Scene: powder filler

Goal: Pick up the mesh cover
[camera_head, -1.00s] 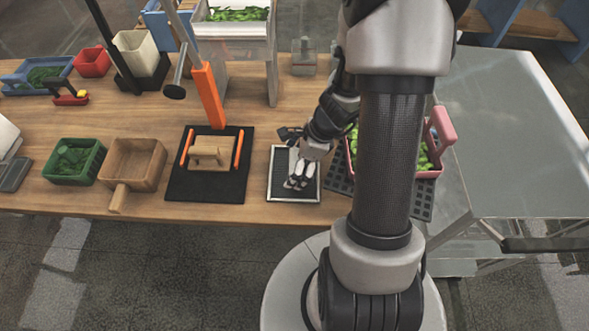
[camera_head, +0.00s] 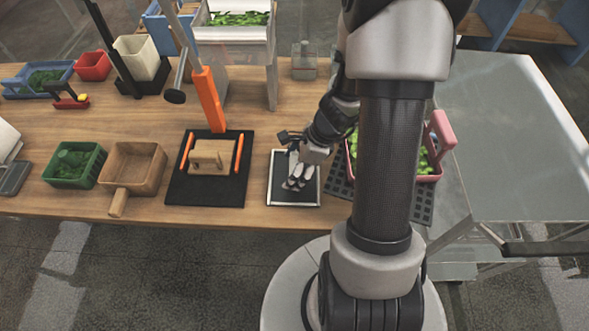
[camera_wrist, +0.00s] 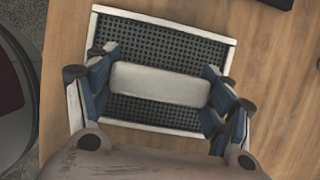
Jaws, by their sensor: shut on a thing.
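The mesh cover (camera_head: 282,194) is a dark perforated panel with a light frame, near the front edge of the wooden table in the head view. In the wrist view the mesh cover (camera_wrist: 140,38) fills the middle, with a pale bar-shaped handle across it. My gripper (camera_head: 297,184) is over the cover, pointing down. In the wrist view my gripper (camera_wrist: 161,84) has one blue-padded finger at each end of the handle and is shut on it. Whether the cover touches the table cannot be told.
A pink basket (camera_head: 437,172) with green contents stands on a black perforated mat (camera_head: 340,180) to the right. A black board with a wooden block (camera_head: 211,156) and orange bars lies to the left. A wooden box (camera_head: 133,168) and green basket (camera_head: 75,165) stand further left.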

